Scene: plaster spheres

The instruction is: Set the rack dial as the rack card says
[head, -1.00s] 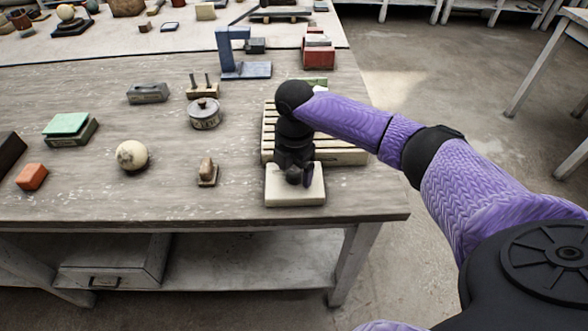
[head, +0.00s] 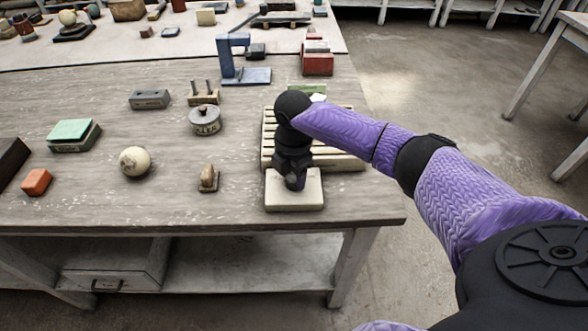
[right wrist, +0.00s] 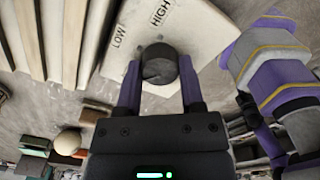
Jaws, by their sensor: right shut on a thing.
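The rack (head: 355,161), cream and slatted, stands at the right end of the workbench. The cream dial box (head: 294,199) is at its front end. In the right wrist view the dial (right wrist: 159,64) is a dark round knob on the pale panel (right wrist: 190,28), which is marked LOW and HIGH. My right gripper (right wrist: 160,82) is shut on the dial, one purple finger on each side. In the head view my right wrist covers the dial. I cannot make out the dial's pointer or identify the rack card. My left gripper is out of view.
A green piece (head: 307,88) lies behind the rack. A cream ball (head: 135,161), a round grey tin (head: 205,121) and a small wooden-knobbed block (head: 208,179) stand to the left. A blue frame (head: 246,75) and red box (head: 317,62) are farther back.

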